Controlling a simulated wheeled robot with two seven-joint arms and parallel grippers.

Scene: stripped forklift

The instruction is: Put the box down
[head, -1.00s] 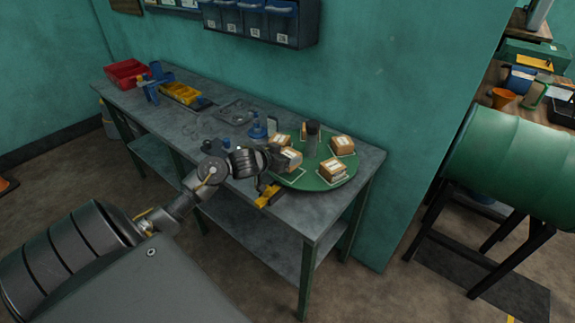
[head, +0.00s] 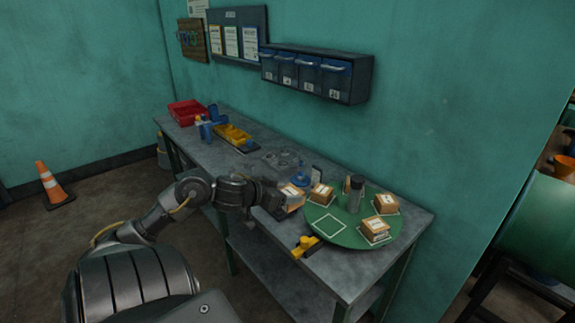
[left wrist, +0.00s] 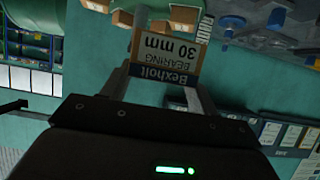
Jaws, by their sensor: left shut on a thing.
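My left gripper (head: 281,202) is shut on a small cardboard box (head: 293,196) with a white label, just left of the green round turntable (head: 340,236). In the left wrist view the box (left wrist: 167,52) is between the two fingers, its label reading "Bexholt BEARING 30 mm" upside down. In the head view the box seems raised above the bench, but its exact height is hard to tell. Three similar boxes stand on the turntable: one at the back left (head: 321,193), one at the right (head: 386,204), one at the front right (head: 374,231). My right gripper is out of view.
The turntable has an empty white-outlined square (head: 326,228) at its front left and a dark cylinder (head: 355,192) in the middle. A yellow-and-black object (head: 306,245) is at the bench's front edge.

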